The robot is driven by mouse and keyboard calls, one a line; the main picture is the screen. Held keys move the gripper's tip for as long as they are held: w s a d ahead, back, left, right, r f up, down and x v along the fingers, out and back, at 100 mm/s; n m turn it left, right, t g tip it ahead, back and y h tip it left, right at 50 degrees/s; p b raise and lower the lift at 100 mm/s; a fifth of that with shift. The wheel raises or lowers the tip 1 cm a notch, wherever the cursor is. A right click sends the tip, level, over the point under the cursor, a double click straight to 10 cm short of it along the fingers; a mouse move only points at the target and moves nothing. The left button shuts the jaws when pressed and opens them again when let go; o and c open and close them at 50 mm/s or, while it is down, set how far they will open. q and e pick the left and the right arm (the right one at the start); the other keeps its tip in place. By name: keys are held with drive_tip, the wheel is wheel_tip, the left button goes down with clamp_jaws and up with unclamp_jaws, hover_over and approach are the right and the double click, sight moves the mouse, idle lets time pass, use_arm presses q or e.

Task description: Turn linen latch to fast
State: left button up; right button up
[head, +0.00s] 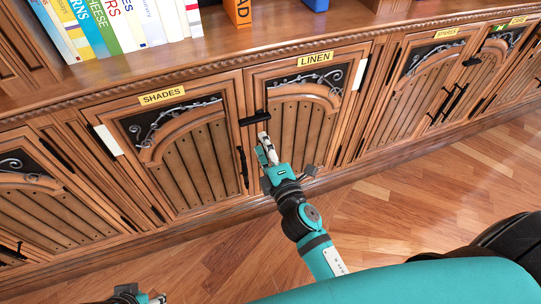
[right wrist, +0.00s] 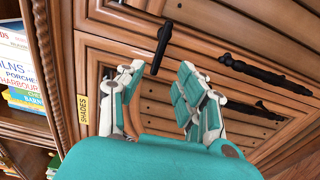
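The linen door (head: 305,115) is closed under its yellow LINEN label (head: 315,59). Its latch (head: 254,118), a short black bar, lies roughly horizontal across the seam with the shades door. My right gripper (head: 264,142) is just below the latch in the head view. In the right wrist view my right gripper (right wrist: 157,76) is open, with the latch (right wrist: 163,45) showing between and just beyond its fingertips. I cannot tell whether a finger touches it. My left gripper (head: 138,296) is low at the bottom edge, partly cut off, away from the doors.
The shades door (head: 190,145) is closed on the left, with its yellow label (head: 162,95). Dark upright handles (head: 243,167) are beside the seam below the latch. Books (head: 125,25) stand on the shelf above. More cabinet doors continue right. The wooden floor (head: 400,200) in front is clear.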

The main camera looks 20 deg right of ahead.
drive_tip(key=s, duration=0.4)
drive_tip(key=shift+s, duration=0.15)
